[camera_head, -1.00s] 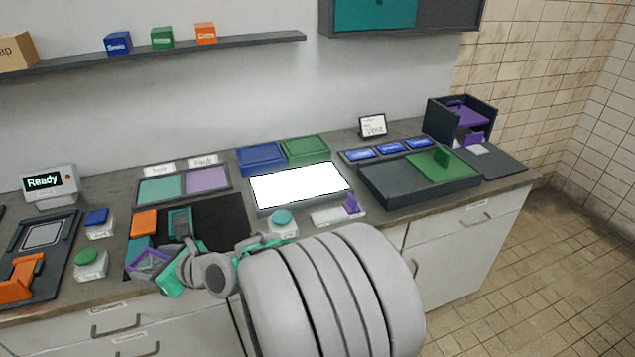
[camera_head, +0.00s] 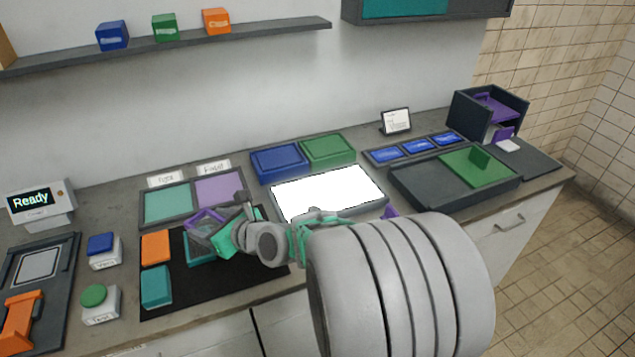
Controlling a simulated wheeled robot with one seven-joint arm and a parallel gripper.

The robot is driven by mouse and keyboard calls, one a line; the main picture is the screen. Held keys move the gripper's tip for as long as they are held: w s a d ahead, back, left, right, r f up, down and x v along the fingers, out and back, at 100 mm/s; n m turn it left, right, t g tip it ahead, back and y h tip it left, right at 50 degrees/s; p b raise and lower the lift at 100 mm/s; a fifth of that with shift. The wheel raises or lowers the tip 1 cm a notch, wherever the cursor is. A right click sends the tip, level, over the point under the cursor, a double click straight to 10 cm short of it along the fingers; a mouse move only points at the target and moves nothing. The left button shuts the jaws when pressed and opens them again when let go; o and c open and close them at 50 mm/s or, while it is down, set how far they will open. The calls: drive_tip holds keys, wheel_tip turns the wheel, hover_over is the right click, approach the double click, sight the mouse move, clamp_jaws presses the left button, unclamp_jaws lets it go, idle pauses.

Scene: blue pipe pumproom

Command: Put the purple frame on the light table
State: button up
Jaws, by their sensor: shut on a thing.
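The purple frame (camera_head: 203,219) is a small open square frame, tilted. My gripper (camera_head: 218,226) is shut on it and holds it over the back part of the black mat, left of the light table. My wrist and fingers cover part of the frame. The light table (camera_head: 328,192) is a bright white panel with a grey rim in the middle of the counter. Its top looks empty, and my arm passes in front of its front edge.
The black mat (camera_head: 222,284) holds an orange piece (camera_head: 155,247), a teal piece (camera_head: 156,287) and a teal frame (camera_head: 198,256). A tray with teal and purple pads (camera_head: 193,202) lies behind. Blue (camera_head: 279,162) and green (camera_head: 328,150) trays stand behind the light table.

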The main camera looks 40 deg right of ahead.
drive_tip(key=s+d+r+m+h+p, duration=0.1)
drive_tip(key=s+d+r+m+h, duration=0.15)
drive_tip(key=d, duration=0.55)
drive_tip(key=s+d+r+m+h+p, duration=0.2)
drive_tip(key=s+d, duration=0.1)
drive_tip(key=d, duration=0.4)
drive_tip(key=s+d+r+m+h+p, duration=0.1)
drive_tip(key=s+d+r+m+h, duration=0.15)
drive_tip(key=d, duration=0.55)
hover_over(328, 193)
drive_tip(key=shift+n, duration=0.3)
wheel_tip(328, 193, down, 11)
drive_tip(key=shift+r, duration=0.2)
wheel_tip(328, 193, down, 3)
drive_tip(key=shift+r, duration=0.15)
drive_tip(key=shift+f, duration=0.2)
drive_tip(key=shift+f, duration=0.1)
drive_tip(key=o, duration=1.4)
